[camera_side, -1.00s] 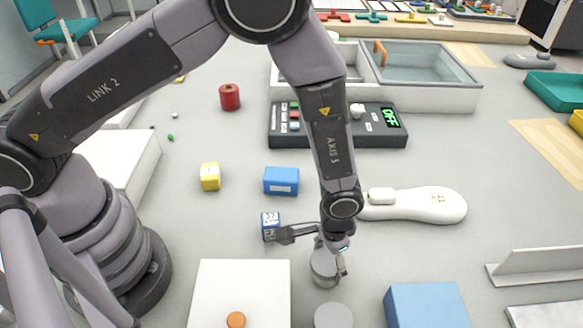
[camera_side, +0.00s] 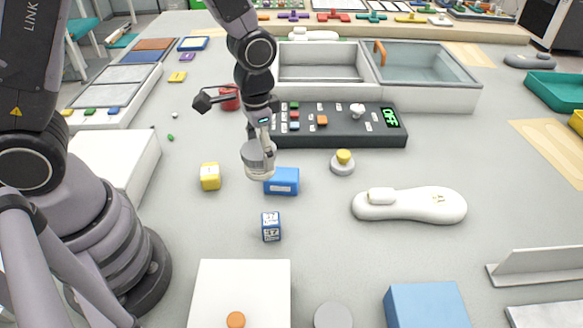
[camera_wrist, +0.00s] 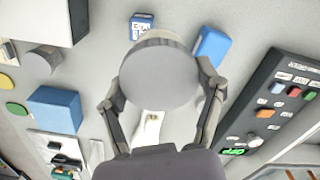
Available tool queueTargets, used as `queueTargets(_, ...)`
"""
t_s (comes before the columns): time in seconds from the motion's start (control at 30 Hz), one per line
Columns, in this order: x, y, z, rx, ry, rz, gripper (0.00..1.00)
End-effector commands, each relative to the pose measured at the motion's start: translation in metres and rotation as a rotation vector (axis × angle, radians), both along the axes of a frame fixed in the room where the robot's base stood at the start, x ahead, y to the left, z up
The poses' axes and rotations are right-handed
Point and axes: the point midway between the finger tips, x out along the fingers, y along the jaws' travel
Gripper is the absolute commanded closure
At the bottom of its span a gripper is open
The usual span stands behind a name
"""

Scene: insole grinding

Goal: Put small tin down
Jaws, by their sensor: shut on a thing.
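The small tin (camera_side: 258,161) is a round grey-silver can. My gripper (camera_side: 260,145) is shut on it and holds it upright above the table, in front of the control box. In the side view the tin partly overlaps the blue block (camera_side: 283,182); its exact height is hard to tell. In the wrist view the tin's flat round face (camera_wrist: 160,77) fills the space between the two fingers of my gripper (camera_wrist: 161,90), and it hides what lies behind it.
A yellow block (camera_side: 210,176), a patterned blue cube (camera_side: 271,226) and a yellow-topped grey knob (camera_side: 343,162) stand nearby. The control box (camera_side: 345,137) lies behind, with a red cylinder (camera_side: 229,100) to its left. A white rounded device (camera_side: 410,205) lies right. Table between them is clear.

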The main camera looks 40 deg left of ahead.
Motion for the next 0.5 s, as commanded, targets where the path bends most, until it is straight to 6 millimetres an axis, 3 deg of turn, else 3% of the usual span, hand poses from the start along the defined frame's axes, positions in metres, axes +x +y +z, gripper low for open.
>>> queueTargets(0.03, -0.007, 0.021, 0.007, -0.001, -0.002, 0.011, 0.73)
queueTargets(0.1, -0.017, 0.041, 0.013, -0.001, -0.002, 0.009, 0.73)
queueTargets(0.27, -0.032, 0.067, 0.019, 0.000, 0.000, 0.003, 0.73)
queueTargets(0.37, -0.025, 0.069, 0.015, 0.000, 0.001, -0.002, 0.73)
queueTargets(0.5, 0.006, 0.066, 0.000, 0.000, 0.002, -0.003, 0.73)
